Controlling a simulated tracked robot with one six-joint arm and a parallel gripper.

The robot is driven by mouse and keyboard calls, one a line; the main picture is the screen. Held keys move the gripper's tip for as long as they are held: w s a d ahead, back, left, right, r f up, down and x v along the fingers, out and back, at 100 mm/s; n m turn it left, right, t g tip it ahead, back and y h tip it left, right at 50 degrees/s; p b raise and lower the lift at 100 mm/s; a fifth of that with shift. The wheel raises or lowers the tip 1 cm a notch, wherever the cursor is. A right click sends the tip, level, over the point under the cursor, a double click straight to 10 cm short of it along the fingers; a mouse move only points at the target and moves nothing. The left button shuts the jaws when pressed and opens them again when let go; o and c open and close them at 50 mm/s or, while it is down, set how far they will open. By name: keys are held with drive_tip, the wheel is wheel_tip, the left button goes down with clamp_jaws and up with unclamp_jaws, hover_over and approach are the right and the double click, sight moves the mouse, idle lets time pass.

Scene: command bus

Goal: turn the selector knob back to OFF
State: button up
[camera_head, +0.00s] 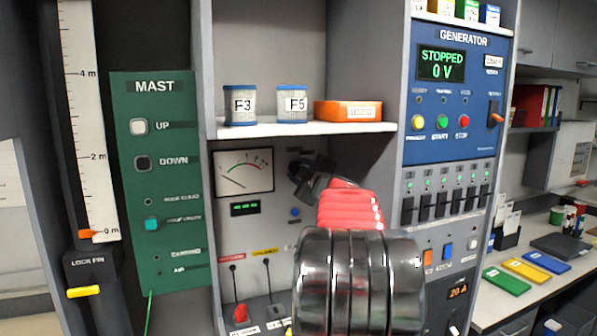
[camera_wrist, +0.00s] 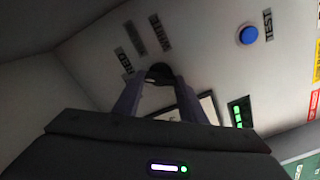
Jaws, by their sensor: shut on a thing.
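The selector knob (camera_wrist: 159,71) is a dark round knob on the pale panel, seen in the wrist view between my fingertips. My gripper (camera_wrist: 158,80) is shut on it, one finger on each side. In the head view my gripper (camera_head: 308,175) reaches the panel right of the analog meter (camera_head: 244,171), and it hides the knob there. Small dark labels (camera_wrist: 130,58) sit around the knob in the wrist view, tilted and hard to read. I cannot tell which position the knob points to.
A blue button (camera_wrist: 249,35) marked TEST and a green-lit display (camera_head: 245,209) are close to the knob. Above is a shelf (camera_head: 300,128) with two canisters and an orange box (camera_head: 348,111). The generator panel (camera_head: 455,95), reading STOPPED 0 V, stands to the right.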

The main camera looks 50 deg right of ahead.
drive_tip(key=n, duration=0.7)
drive_tip(key=shift+w+a+f, duration=0.2)
drive_tip(key=shift+w, duration=0.05)
idle(0.3)
drive_tip(key=o, duration=0.8)
drive_tip(key=shift+o, duration=1.3)
drive_tip(key=shift+s+d, duration=0.1)
drive_tip(key=shift+s, duration=0.1)
drive_tip(key=shift+s+a, duration=0.3)
drive_tip(key=shift+s, duration=0.2)
drive_tip(key=v, duration=1.2)
drive_tip(key=shift+a, duration=0.15)
drive_tip(key=shift+s+f, duration=0.1)
